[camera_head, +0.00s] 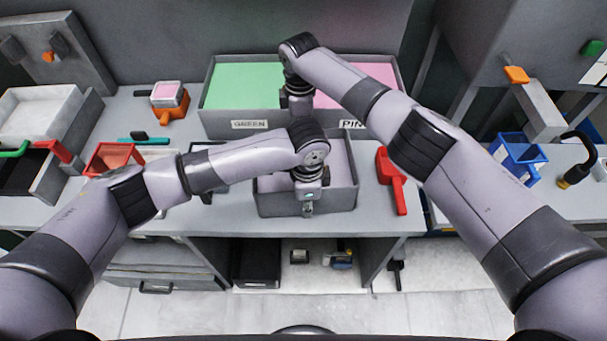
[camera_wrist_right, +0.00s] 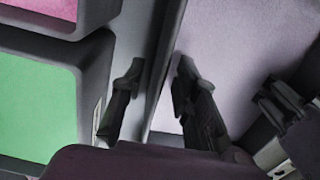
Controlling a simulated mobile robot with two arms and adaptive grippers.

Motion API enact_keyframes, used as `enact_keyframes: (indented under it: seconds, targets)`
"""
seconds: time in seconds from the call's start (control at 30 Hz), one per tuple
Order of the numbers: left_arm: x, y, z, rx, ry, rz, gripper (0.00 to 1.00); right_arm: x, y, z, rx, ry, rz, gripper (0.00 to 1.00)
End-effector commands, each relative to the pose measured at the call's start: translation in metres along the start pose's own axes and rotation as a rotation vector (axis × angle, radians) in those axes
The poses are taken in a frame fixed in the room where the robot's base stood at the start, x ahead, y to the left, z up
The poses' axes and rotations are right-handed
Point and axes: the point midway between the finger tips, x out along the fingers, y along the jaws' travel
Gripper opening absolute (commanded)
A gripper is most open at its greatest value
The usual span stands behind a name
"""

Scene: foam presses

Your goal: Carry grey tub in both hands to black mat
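The grey tub (camera_head: 337,203) stands on the bench in the middle of the head view, with a pale lilac inside. My left gripper (camera_head: 308,207) points down at its front wall; whether its fingers are closed is unclear. My right gripper (camera_wrist_right: 158,95) is at the back wall, its two fingers apart on either side of the tub wall (camera_wrist_right: 163,60), with narrow gaps showing. The left gripper (camera_wrist_right: 285,103) also shows at the right of the wrist view. I cannot pick out the black mat for certain; a dark-edged patch left of the tub is mostly hidden by my left arm.
A grey bin with green and pink sections (camera_head: 215,122) stands close behind the tub. A red-handled tool (camera_head: 393,180) lies right of it, and a blue bin (camera_head: 520,160) farther right. A red tray (camera_head: 112,157) and grey trays (camera_head: 75,125) stand left.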

Motion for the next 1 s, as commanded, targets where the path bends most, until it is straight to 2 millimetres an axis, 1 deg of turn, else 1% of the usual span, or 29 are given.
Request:
enact_keyframes:
  seconds: [0.03, 0.13, 0.43, 0.87, 1.0]
  targets:
    - [0.0041, 0.0001, 0.0002, 0.0, -0.001, 0.0, 0.28, 0.0037, -0.0003, -0.0002, 0.0, 0.0, -0.001, 0.28]
    - [0.0083, -0.0001, -0.0002, 0.0, 0.001, -0.001, 0.28, 0.008, 0.0, -0.0002, 0.0, 0.0, 0.0, 0.28]
    - [0.0098, -0.0001, -0.0002, 0.0, 0.001, -0.001, 0.28, 0.0096, 0.0002, 0.0, 0.0, 0.0, 0.001, 0.28]
    - [0.0095, -0.0001, -0.0002, 0.0, 0.001, -0.001, 0.0, 0.0094, 0.0002, 0.0002, 0.0, -0.001, 0.001, 0.0]
    - [0.0095, -0.0001, -0.0002, 0.0, 0.001, -0.001, 0.0, 0.0094, 0.0002, 0.0003, 0.0, -0.001, 0.001, 0.0]
